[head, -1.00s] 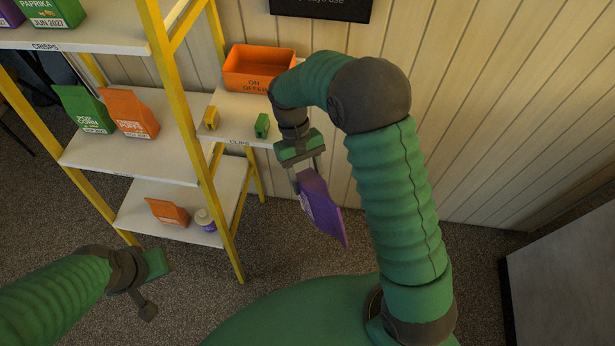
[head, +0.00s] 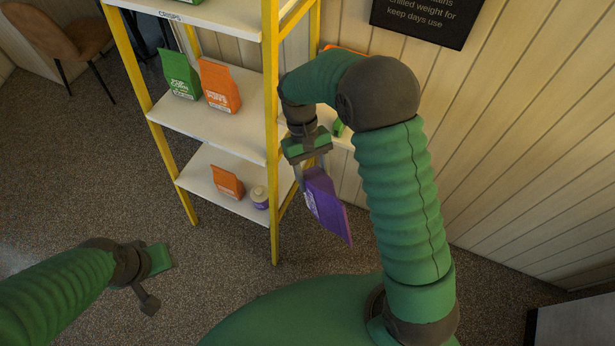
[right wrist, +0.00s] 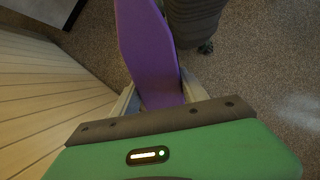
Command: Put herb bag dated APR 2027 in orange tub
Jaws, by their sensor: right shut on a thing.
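My right gripper (head: 312,165) is shut on the top end of a purple bag (head: 328,205), which hangs tilted below it in front of the shelf unit. The bag also fills the upper middle of the right wrist view (right wrist: 148,50), between the fingers. Its date cannot be read. Only a sliver of the orange tub (head: 345,48) shows behind my right arm, which hides the rest. My left gripper (head: 153,280) is low at the left over the floor, away from the shelves; its jaw opening is unclear.
A yellow-framed shelf unit (head: 274,230) holds a green bag (head: 180,75) and an orange bag (head: 219,86) on its middle shelf. A smaller orange bag (head: 227,182) and a purple-and-white jar (head: 259,197) are below. A chair (head: 65,28) stands back left. A sign (head: 428,20) hangs on the wall.

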